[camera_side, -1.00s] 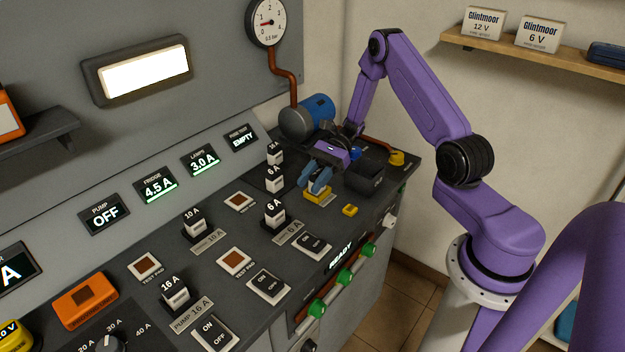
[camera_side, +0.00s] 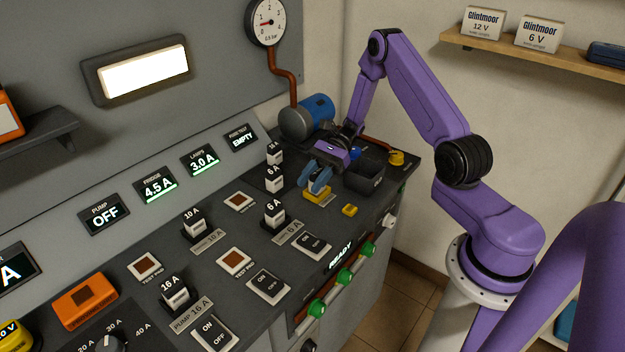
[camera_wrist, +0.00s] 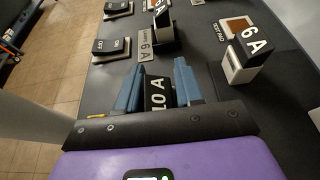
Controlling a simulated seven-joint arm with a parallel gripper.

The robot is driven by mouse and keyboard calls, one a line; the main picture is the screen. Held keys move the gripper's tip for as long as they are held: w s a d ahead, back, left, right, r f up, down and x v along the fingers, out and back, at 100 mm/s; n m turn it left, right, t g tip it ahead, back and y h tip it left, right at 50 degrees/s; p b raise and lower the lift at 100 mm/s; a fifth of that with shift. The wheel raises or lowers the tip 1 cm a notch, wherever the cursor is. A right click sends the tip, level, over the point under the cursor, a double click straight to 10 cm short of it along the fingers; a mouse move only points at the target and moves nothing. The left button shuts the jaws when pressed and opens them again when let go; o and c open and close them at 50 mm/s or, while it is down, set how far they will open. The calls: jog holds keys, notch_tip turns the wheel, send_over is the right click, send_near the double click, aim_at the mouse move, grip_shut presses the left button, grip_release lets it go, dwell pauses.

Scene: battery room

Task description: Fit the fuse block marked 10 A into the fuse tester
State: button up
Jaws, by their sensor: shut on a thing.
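My gripper (camera_side: 318,183) is shut on a black-topped fuse block marked 10 A (camera_wrist: 158,96). In the wrist view the block stands between the two blue fingers. In the side view the fingers hide most of it. The fingers are right over a yellow-based holder (camera_side: 312,198), which appears to be the fuse tester. I cannot tell whether the block touches it or is seated in it. The fuse test display (camera_side: 240,138) reads EMPTY.
Another 10 A block (camera_side: 195,224) stands in a panel slot. A 6 A block (camera_side: 274,214) is in front of the gripper, and more blocks (camera_side: 274,178) stand just left of it. A dark open bin (camera_side: 364,180) is at its right. A small yellow piece (camera_side: 350,210) lies nearby.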

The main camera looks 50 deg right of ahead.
jog(key=shift+f, duration=0.65)
jog(key=o, duration=0.8)
jog(key=shift+v, duration=5.55)
